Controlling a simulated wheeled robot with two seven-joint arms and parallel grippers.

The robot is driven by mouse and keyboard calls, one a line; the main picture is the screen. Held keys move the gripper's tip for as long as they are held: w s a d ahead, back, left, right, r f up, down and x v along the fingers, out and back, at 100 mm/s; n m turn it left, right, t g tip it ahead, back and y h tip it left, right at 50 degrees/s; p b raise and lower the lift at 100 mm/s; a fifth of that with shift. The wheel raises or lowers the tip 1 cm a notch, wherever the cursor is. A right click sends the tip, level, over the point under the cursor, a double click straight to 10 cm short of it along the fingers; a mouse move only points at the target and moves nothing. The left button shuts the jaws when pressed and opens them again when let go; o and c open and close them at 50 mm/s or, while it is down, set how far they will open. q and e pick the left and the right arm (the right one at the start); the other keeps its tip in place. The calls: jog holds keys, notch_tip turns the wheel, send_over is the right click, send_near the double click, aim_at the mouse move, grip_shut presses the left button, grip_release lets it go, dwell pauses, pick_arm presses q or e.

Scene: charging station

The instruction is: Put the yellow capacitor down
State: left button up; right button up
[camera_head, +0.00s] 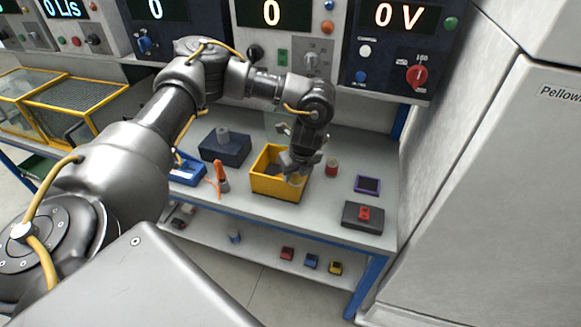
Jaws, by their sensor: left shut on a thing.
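My left gripper (297,170) hangs over the right side of the yellow bin (278,187) on the workbench, fingers pointing down. It is shut on a small pale yellowish piece (295,181), which looks like the yellow capacitor. The fingers hide much of it, and I cannot tell whether it touches the bin. My right gripper is not in view.
A red cylinder (331,169) stands right of the bin. A dark blue box (224,151), blue tray (187,172) and orange-handled tool (221,181) are left.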

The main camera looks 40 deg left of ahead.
pick_arm(q)
jog(key=shift+s+d+r, duration=0.2)
jog(key=shift+d, duration=0.15)
jog(key=s+d+r+n+g+h, duration=0.1)
jog(key=s+d+r+n+g, duration=0.1)
jog(key=d+r+n, duration=0.4)
jog(key=s+d+r+n+g+h, duration=0.1)
jog(key=d+r+n, duration=0.5)
jog(key=r+n, duration=0.6)
jog(key=s+n+g, duration=0.1)
jog(key=s, duration=0.1)
jog(key=shift+s+n+g, duration=0.3)
jog(key=shift+s+n, duration=0.05)
jog(key=shift+n, duration=0.05)
